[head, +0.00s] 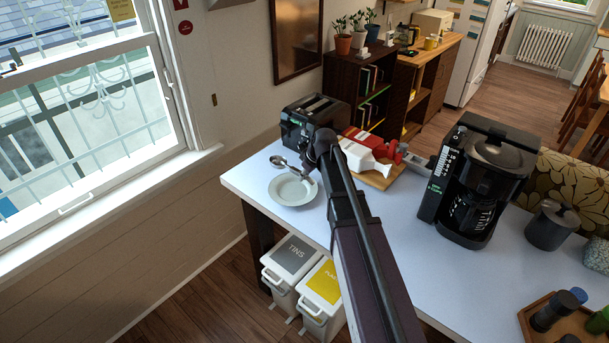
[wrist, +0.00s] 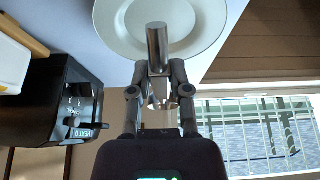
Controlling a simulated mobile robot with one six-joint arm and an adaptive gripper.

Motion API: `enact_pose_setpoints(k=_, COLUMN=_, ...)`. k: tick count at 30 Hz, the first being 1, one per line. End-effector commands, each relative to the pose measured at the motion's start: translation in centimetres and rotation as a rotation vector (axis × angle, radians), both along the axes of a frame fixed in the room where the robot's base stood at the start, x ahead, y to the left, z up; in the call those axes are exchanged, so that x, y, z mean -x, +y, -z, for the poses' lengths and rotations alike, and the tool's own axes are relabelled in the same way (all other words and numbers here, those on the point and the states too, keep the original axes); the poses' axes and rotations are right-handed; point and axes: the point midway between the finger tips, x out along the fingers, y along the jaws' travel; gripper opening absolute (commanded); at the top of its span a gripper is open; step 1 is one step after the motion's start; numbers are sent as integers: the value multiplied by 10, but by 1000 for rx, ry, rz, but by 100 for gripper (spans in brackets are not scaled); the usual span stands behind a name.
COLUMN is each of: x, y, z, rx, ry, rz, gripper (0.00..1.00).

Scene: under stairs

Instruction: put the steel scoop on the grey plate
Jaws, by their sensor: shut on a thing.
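The steel scoop (head: 278,160) is in my gripper (head: 312,178) in the head view, its round bowl pointing left over the far rim of the plate. The grey plate (head: 293,196) is pale and round and lies near the table's left corner. In the wrist view my gripper (wrist: 159,82) is shut on the scoop, and a steel cylindrical part of the scoop (wrist: 157,45) shows in front of the plate (wrist: 208,22). The scoop appears above the plate; its exact height is hard to tell. My arm hides part of the gripper.
A black toaster (head: 312,118) stands behind the plate and also shows in the wrist view (wrist: 62,108). A wooden board (head: 378,178) with a white and red item lies to the right. A coffee maker (head: 478,180) stands farther right. The white tabletop (head: 410,262) is clear in front of it.

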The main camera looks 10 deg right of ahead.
Motion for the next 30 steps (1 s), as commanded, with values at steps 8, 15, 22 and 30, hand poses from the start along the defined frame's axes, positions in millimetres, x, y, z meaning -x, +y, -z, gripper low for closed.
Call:
enact_pose_setpoints(k=8, x=0, y=-1, z=28, rx=0, ry=0, rz=1, gripper=0)
enact_pose_setpoints(k=15, x=0, y=-1, z=47, rx=0, ry=0, rz=2, gripper=0)
enact_pose_setpoints(k=22, x=0, y=-2, z=57, rx=0, ry=0, rz=2, gripper=0)
enact_pose_setpoints(k=30, x=0, y=-2, z=58, rx=0, ry=0, rz=2, gripper=0)
